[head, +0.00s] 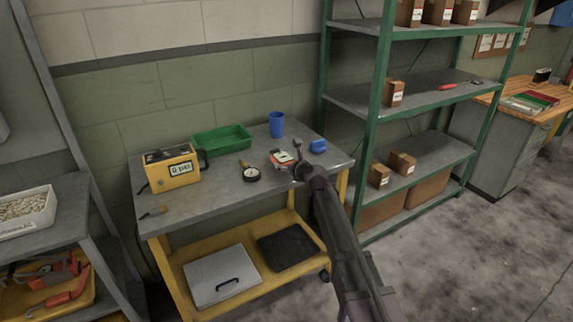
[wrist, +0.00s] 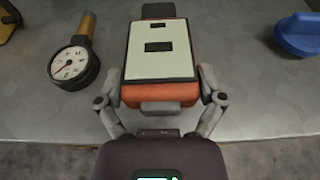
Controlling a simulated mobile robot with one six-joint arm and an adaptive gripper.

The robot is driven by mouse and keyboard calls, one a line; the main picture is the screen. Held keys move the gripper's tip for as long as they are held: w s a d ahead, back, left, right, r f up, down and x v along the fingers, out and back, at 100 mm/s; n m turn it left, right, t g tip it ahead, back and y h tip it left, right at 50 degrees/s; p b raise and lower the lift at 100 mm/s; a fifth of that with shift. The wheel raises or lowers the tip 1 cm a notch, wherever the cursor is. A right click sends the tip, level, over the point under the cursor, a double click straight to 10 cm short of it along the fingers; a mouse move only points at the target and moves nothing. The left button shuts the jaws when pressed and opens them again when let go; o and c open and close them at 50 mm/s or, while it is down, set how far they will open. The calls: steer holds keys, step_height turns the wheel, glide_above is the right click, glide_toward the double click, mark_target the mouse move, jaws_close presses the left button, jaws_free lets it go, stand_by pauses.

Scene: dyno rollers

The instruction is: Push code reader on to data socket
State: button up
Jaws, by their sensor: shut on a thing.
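The code reader, as I take it, is an orange-red device with a pale face and two dark windows (wrist: 158,62). In the head view it (head: 281,158) is at the near right part of the grey table top. My gripper (wrist: 159,88) is shut on it, one finger against each side. In the head view my gripper (head: 296,166) is low over the table. A dark block (wrist: 158,11) shows at the reader's far end; I cannot tell if it belongs to the reader. I cannot make out a data socket in either view.
A round gauge (wrist: 72,66) lies left of the reader and a blue object (wrist: 303,33) right of it. A blue cup (head: 276,124), green tray (head: 222,140) and yellow tester (head: 171,168) stand farther back or left. A green shelf rack (head: 378,120) rises at right.

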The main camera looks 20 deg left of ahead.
mark_target(286, 175)
steer(key=shift+f+b, duration=1.25)
steer(key=shift+f, duration=0.3)
steer(key=o, duration=0.9)
steer(key=shift+c, duration=0.2)
steer(key=shift+r, duration=0.2)
step_height(286, 175, up, 18)
steer(key=p, duration=1.8)
